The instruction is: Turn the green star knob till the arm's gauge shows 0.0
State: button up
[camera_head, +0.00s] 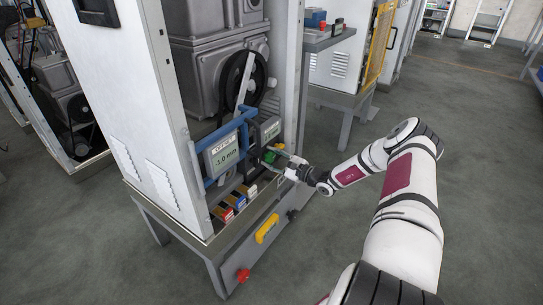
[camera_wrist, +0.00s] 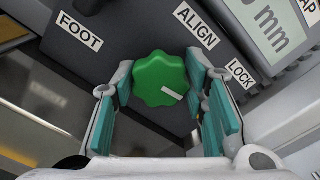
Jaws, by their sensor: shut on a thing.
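The green star knob (camera_wrist: 160,80) sits on a dark panel between the FOOT and ALIGN labels. Its white pointer mark points to the lower right. My gripper (camera_wrist: 160,92) has its teal pads on either side of the knob, shut on it. In the head view my gripper (camera_head: 284,163) reaches in from the right at the knob (camera_head: 273,151), which is partly hidden. A gauge (camera_head: 268,131) above the knob is too small to read surely. The wrist view shows part of a display (camera_wrist: 266,25) ending in "mm", its reading cut off.
A blue-framed OFFSET gauge (camera_head: 224,155) reads about 1.0 mm; its sign is unclear. A yellow handle (camera_head: 267,229) and a red knob (camera_head: 243,275) are on the front. A LOCK label (camera_wrist: 240,74) is right of the knob.

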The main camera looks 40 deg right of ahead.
jog(key=n+p, duration=0.2)
jog(key=n, duration=0.4)
jog(key=shift+f+n+p, duration=0.1)
jog(key=shift+n+p, duration=0.2)
dwell(0.4)
jog(key=o, duration=0.9)
jog(key=shift+s, duration=0.1)
jog(key=v, duration=1.2)
